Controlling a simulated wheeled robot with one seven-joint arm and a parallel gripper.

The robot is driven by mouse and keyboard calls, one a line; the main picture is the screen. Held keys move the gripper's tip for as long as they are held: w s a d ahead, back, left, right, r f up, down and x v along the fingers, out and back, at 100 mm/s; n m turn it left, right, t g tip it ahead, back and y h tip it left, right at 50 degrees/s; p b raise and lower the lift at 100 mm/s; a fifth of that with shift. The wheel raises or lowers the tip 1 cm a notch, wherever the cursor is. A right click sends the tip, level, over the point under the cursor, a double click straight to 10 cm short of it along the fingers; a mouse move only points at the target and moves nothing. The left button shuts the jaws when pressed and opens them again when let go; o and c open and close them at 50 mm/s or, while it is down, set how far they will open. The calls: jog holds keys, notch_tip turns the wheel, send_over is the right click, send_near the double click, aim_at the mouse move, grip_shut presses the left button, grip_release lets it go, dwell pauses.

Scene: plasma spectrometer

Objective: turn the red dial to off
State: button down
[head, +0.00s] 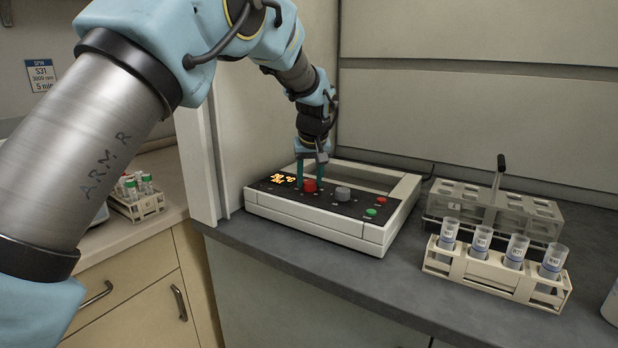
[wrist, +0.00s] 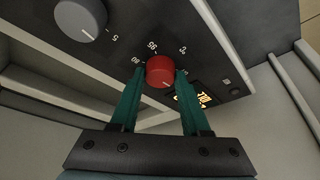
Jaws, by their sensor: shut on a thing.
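The red dial (head: 309,186) sits on the black sloped panel of a white instrument (head: 375,235), left of a grey dial (head: 343,193). My gripper (head: 311,180) points down at the red dial with its green fingers on either side of it. In the wrist view the red dial (wrist: 160,71) is between the two fingertips (wrist: 160,75), and my gripper is shut on it. A pale pointer mark shows on the dial's lower edge. Printed marks surround the dial; the fingers hide some. The orange display (wrist: 197,99) is partly covered by a finger.
Green and red buttons (head: 376,207) are on the panel's right side. A tube rack (head: 497,270) with several tubes and a grey rack with an upright handle (head: 497,205) stand right of the instrument. A wall is close behind, and a partition (head: 207,165) stands to the left.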

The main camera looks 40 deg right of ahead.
jog(key=n+y, duration=0.1)
jog(key=n, duration=0.1)
jog(key=n+p, duration=0.1)
jog(key=n, duration=0.2)
jog(key=shift+d+t+y+p, duration=0.1)
jog(key=shift+t+y+p, duration=0.2)
jog(key=shift+t+y, duration=0.1)
jog(key=shift+n, duration=0.3)
jog(key=shift+c, duration=1.9)
grip_release()
jog(key=b+v, duration=0.2)
jog(key=v, duration=0.8)
jog(key=shift+r, duration=0.4)
jog(key=shift+s+d, duration=0.1)
jog(key=shift+s, duration=0.1)
